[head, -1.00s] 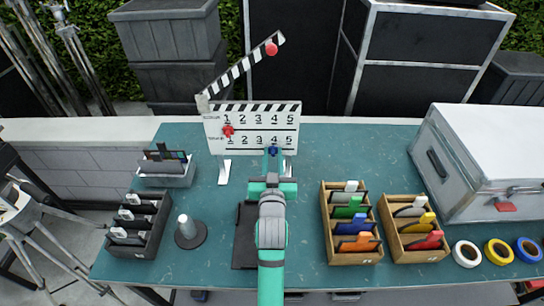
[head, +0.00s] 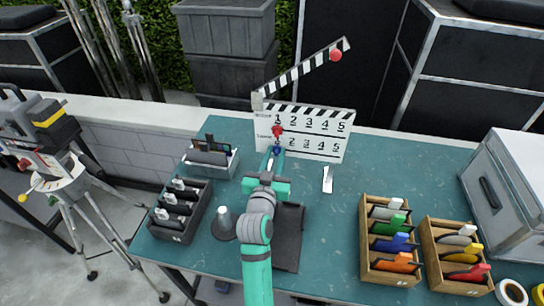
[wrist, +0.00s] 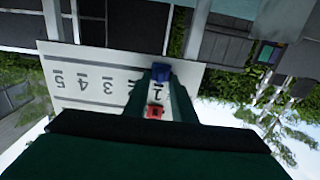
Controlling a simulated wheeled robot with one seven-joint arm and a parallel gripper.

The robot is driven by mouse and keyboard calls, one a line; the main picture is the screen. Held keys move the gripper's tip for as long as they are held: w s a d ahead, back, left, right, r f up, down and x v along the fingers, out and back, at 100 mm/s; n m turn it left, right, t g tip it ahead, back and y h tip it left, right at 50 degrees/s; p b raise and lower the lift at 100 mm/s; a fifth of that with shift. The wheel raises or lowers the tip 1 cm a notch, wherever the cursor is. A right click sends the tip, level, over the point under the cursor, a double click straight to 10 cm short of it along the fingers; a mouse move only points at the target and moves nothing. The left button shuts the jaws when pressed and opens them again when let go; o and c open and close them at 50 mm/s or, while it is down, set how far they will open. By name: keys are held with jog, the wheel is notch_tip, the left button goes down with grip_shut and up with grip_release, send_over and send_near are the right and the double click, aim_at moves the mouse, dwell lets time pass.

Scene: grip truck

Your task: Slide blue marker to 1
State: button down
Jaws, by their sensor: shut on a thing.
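The white clapperboard (head: 325,150) stands at the back of the teal table, with two rows of numbers from 1 to 5. The blue marker (head: 277,151) is at its lower edge, under the left end of the lower row. In the wrist view, which shows the board upside down, the blue marker (wrist: 161,72) lines up with the lower 1. The red marker (head: 277,130) sits between the rows at the left, above the blue one. It also shows in the wrist view (wrist: 154,112). My gripper (head: 275,157) is shut on the blue marker. My arm hides part of the lower row's left end.
The board's striped clapper arm (head: 305,72) is raised, with a red ball (head: 335,56) on it.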

jog(key=shift+a+f, duration=0.1)
jog(key=shift+a, duration=0.2)
jog(key=c, duration=1.8)
grip_release()
jog(key=shift+c, duration=0.2)
jog(key=v, duration=1)
jog(key=shift+s, duration=0.4)
